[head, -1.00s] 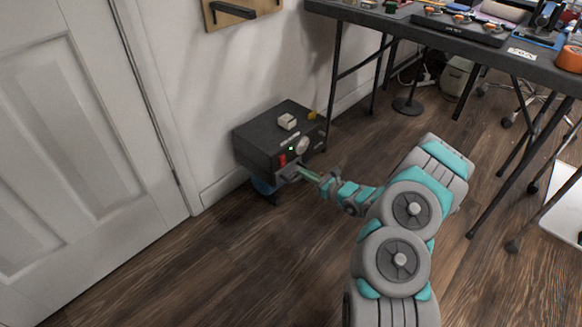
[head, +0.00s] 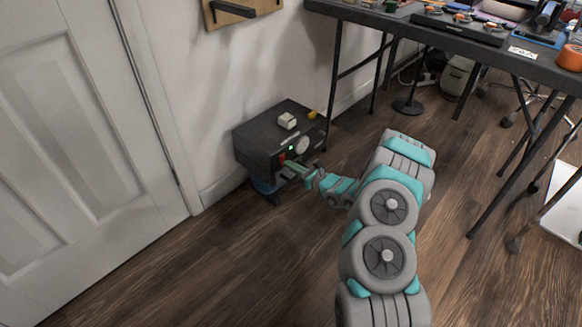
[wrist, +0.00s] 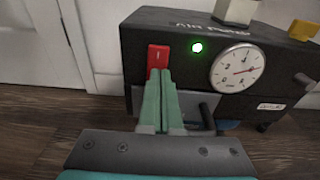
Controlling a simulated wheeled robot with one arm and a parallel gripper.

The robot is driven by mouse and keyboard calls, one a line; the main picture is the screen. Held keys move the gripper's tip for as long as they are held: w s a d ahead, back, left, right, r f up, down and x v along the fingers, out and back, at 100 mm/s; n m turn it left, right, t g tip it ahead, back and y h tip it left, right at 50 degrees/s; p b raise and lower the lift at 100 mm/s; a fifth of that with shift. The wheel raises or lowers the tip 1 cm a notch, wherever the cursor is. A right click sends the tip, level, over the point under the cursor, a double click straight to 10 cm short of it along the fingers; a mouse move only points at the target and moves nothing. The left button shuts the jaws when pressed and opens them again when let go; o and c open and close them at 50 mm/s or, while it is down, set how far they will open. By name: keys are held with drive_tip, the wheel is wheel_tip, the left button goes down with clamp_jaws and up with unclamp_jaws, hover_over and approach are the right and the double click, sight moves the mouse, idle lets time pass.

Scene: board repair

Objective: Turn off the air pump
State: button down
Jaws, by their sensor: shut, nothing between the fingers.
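The air pump (head: 262,146) is a black box on a low stand by the wall in the head view. The wrist view shows its front panel (wrist: 137,60) with a red switch (wrist: 158,54), a lit green light (wrist: 197,47) and a round white gauge (wrist: 238,67). My gripper (wrist: 160,74) is shut and empty, its green fingertips at the lower part of the red switch. I cannot tell whether they touch it. In the head view my gripper (head: 290,165) reaches the pump's front, partly covering the switch.
A white block (head: 287,120) and a small yellow part (head: 312,114) sit on top of the pump. A white door (head: 75,150) is at left. A dark workbench (head: 450,50) with tools stands at right. The wooden floor (head: 200,270) in front is clear.

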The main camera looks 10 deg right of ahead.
idle(0.3)
drive_tip(key=s+d+f, duration=0.2)
drive_tip(key=s+d, duration=0.6)
drive_tip(key=s, duration=0.3)
drive_tip(key=shift+f, duration=0.15)
drive_tip(key=shift+s, duration=0.1)
